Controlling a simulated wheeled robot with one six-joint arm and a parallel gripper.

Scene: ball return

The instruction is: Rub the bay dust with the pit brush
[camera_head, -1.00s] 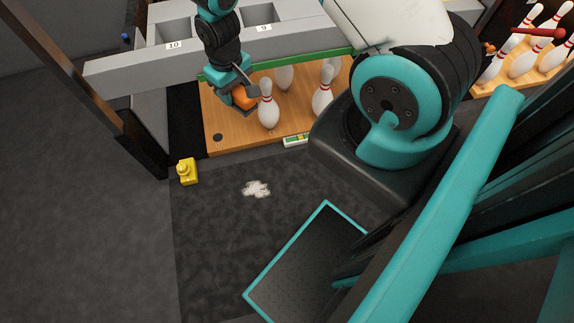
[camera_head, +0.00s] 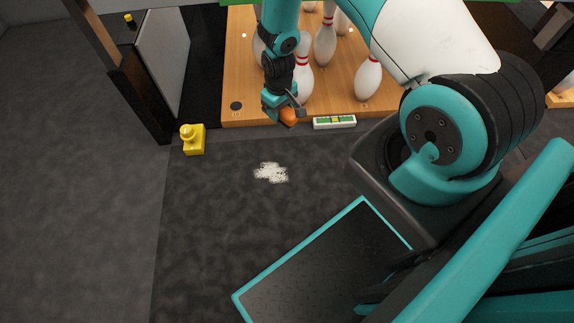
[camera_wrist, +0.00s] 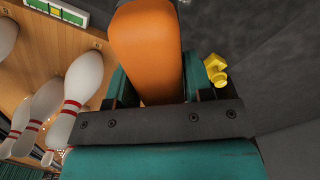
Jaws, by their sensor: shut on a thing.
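The bay dust (camera_head: 271,173) is a small white patch on the dark floor, in front of the wooden pin deck. My gripper (camera_head: 285,110) is shut on an orange object, which I take to be the pit brush (camera_head: 289,117). In the wrist view the orange block of the brush (camera_wrist: 146,48) sticks out between the jaws; its bristles are not visible. The gripper is over the front edge of the deck, beyond the dust and apart from it. The dust does not show in the wrist view.
White pins (camera_head: 368,78) stand on the wooden deck (camera_head: 245,90) close behind the gripper. A green-and-white level-like strip (camera_head: 334,122) lies at the deck's front edge. A yellow object (camera_head: 193,139) stands left of the dust. The dark floor around the dust is clear.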

